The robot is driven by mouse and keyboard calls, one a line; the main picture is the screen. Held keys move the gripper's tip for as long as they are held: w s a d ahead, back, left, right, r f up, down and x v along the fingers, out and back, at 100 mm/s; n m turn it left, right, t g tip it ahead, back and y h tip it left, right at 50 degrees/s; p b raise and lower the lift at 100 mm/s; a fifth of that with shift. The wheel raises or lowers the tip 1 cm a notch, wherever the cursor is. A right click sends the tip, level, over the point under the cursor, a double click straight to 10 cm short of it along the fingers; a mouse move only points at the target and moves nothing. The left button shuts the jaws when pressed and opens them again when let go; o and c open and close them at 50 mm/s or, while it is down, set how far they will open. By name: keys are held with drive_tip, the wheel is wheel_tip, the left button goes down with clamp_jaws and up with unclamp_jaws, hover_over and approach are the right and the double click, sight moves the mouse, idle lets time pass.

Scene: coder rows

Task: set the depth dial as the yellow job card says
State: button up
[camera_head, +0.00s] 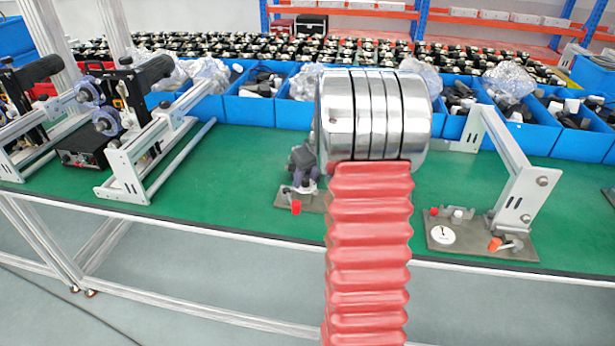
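A small round white dial (441,235) with a dark and red mark lies on the flat grey-brown base plate of the right fixture (480,240), near the front edge of the green bench. The mark is too small to read, and I cannot tell if this is the depth dial. No yellow job card shows. My red ribbed arm part and its silver ringed joint rise through the middle of the view and hide part of the bench. My gripper is not in view.
The green bench (245,165) carries a fixture with a red knob (296,207) beside my arm, partly hidden. Metal frames with black devices (135,130) stand at left. Blue bins (250,110) line the back. Bare green surface lies between left frames and middle fixture.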

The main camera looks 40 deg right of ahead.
clamp_jaws()
drive_tip(key=shift+d, duration=0.1)
drive_tip(key=shift+r+m, duration=0.1)
drive_tip(key=shift+m, duration=0.5)
drive_tip(key=shift+w+a+m+g+h, duration=0.15)
drive_tip(key=shift+m+h, duration=0.35)
drive_tip(key=shift+m, duration=0.7)
drive_tip(key=shift+a+m+g+h, duration=0.25)
drive_tip(key=shift+m+h, duration=0.25)
drive_tip(key=shift+m, duration=0.7)
drive_tip(key=shift+w+a+m+g+h, duration=0.1)
drive_tip(key=shift+m+g+h, duration=0.3)
drive_tip(key=shift+m, duration=1)
drive_tip(key=shift+w+a+m+g+h, duration=0.1)
drive_tip(key=shift+m+g+h, duration=0.3)
drive_tip(key=shift+m, duration=1)
